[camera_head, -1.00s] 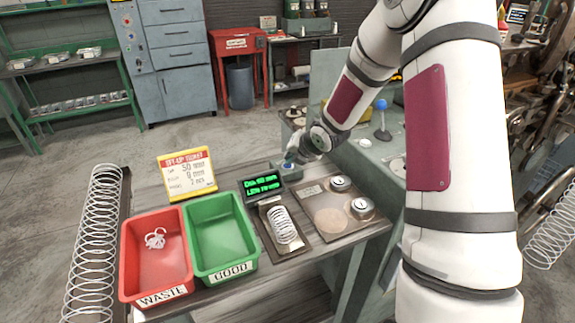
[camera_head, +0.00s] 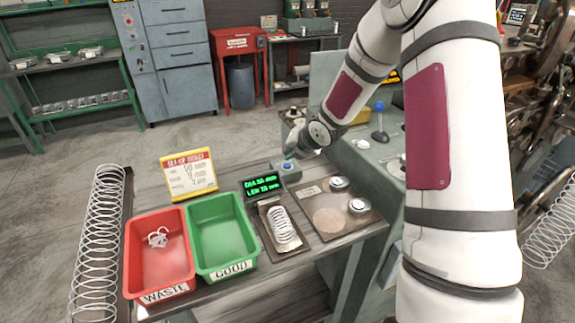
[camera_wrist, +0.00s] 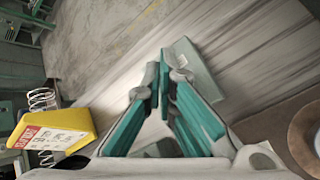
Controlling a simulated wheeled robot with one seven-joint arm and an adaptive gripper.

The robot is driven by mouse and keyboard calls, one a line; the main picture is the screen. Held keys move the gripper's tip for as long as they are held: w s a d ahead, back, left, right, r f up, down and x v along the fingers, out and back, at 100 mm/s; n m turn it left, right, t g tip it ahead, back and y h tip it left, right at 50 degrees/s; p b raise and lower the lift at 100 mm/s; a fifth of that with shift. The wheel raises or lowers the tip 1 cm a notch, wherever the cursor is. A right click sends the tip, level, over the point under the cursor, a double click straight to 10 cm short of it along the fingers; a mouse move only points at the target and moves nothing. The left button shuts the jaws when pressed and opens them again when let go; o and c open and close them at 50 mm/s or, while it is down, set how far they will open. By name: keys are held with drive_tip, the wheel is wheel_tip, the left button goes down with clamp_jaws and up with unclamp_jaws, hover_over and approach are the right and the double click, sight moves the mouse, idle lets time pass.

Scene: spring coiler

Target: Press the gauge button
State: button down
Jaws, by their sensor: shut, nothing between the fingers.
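The gauge button (camera_head: 287,166) is a blue cap on a small grey box (camera_head: 290,175) at the back of the bench. The dark gauge display (camera_head: 262,185) with green text stands just left of it. A coil spring (camera_head: 282,226) lies in the gauge tray in front of the display. My gripper (camera_head: 290,154) is shut and empty, its tips just above and behind the button, seemingly apart from it. In the wrist view my gripper's teal fingers (camera_wrist: 165,62) meet in front of a grey box (camera_wrist: 195,68); the button is not visible there.
A red WASTE bin (camera_head: 128,262) holds a tangled wire piece, beside a green GOOD bin (camera_head: 196,240). A yellow set-up card (camera_head: 187,173) stands behind them. A plate with metal discs (camera_head: 313,193) lies right of the spring. The grey machine (camera_head: 372,172) stands to the right.

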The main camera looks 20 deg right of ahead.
sight(290, 165)
drive_tip(key=shift+r+p, duration=1.5)
drive_tip(key=shift+r, duration=0.75)
drive_tip(key=s+a+r+m+g+h, duration=0.1)
drive_tip(key=s+a+r+m+h, duration=0.1)
drive_tip(key=s+r+m, duration=0.7)
drive_tip(key=s+a+r+m+g+h, duration=0.1)
drive_tip(key=s+a+r+m+h, duration=0.1)
drive_tip(key=s+r+m, duration=0.6)
drive_tip(key=s+a+r+m+y, duration=0.1)
drive_tip(key=s+a+m, duration=0.1)
drive_tip(key=s, duration=0.6)
drive_tip(key=s+a+r+m+g+y, duration=0.1)
drive_tip(key=s+a+m, duration=0.2)
drive_tip(key=s+m, duration=0.2)
drive_tip(key=s+a+r+m+y, duration=0.1)
drive_tip(key=s+m, duration=0.3)
drive_tip(key=s, duration=0.7)
drive_tip(key=shift+s+a+r+g, duration=0.2)
drive_tip(key=shift+s+a+g, duration=0.2)
drive_tip(key=shift+a, duration=0.45)
